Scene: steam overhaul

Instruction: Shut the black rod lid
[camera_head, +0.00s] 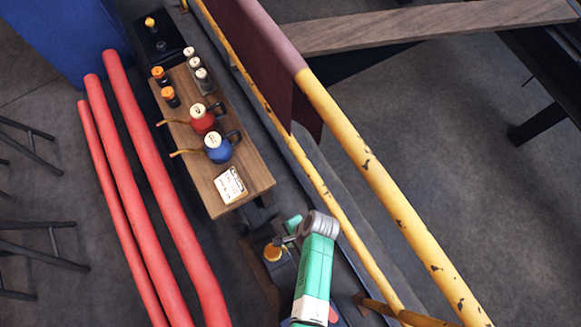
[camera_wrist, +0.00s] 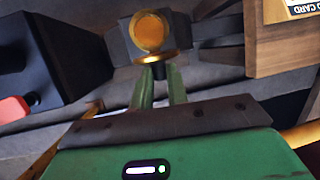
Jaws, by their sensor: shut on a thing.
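A round gold cap (camera_wrist: 151,35) with a bright brass rim sits in front of a dark angular block (camera_wrist: 195,42) in the wrist view. The cap also shows as an orange-gold disc in the head view (camera_head: 272,252). My gripper (camera_wrist: 160,74) has its two green fingers shut on a small dark piece just below the brass rim. In the head view my gripper (camera_head: 283,240) is beside the cap. I cannot tell for sure whether the dark piece is the black rod lid, or how far that lid stands open.
A wooden board (camera_head: 235,203) carries a red can (camera_head: 203,122), a blue can (camera_head: 217,150), a white card (camera_head: 230,186) and several small bottles. A yellow rail (camera_head: 375,178) runs along the right. Red pipes (camera_head: 150,170) lie left. A black box (camera_wrist: 50,65) stands left in the wrist view.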

